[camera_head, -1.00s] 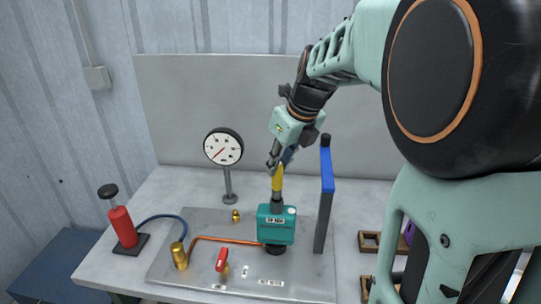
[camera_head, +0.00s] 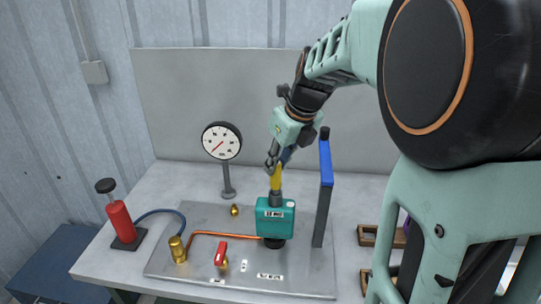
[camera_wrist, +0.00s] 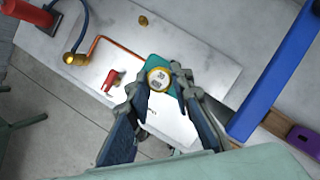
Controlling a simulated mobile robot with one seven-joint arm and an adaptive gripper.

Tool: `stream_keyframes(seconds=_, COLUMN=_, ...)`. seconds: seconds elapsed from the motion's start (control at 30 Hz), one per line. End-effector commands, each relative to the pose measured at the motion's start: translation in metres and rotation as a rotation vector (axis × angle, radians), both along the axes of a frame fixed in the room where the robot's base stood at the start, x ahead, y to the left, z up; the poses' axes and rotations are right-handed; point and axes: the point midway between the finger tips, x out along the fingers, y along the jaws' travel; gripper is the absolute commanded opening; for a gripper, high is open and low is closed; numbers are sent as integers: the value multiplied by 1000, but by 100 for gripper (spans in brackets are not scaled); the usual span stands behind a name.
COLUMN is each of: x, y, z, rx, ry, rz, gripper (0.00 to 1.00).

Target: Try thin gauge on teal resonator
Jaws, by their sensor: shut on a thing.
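The teal resonator (camera_head: 275,222) stands upright on a dark foot on the metal plate, with a white label on its front. My gripper (camera_head: 277,164) is above it, shut on a yellow gauge (camera_head: 276,180) that points downward. A dark grey section joins the yellow part to the top of the resonator; I cannot tell how much of it is gauge and how deep it sits. In the wrist view the gauge's round, labelled top (camera_wrist: 159,79) shows between the fingertips, with the teal resonator (camera_wrist: 178,88) just behind it.
A blue-topped upright panel (camera_head: 324,190) stands close on the right. A dial on a post (camera_head: 221,141), a copper pipe (camera_head: 215,235), a red valve handle (camera_head: 221,253) and a red pump (camera_head: 119,221) are to the left. Wooden trays (camera_head: 368,236) lie at right.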

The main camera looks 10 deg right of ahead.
Motion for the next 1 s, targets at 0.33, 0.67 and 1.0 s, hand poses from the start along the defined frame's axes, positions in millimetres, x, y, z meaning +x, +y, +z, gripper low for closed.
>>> stream_keyframes(seconds=0.33, x=0, y=0, z=-8, rx=1, ry=0, rz=0, gripper=0)
stream_keyframes(seconds=0.67, x=0, y=0, z=-12, rx=1, ry=0, rz=0, gripper=0)
stream_keyframes(seconds=1.0, x=0, y=0, z=-11, rx=0, ry=0, rz=0, gripper=0)
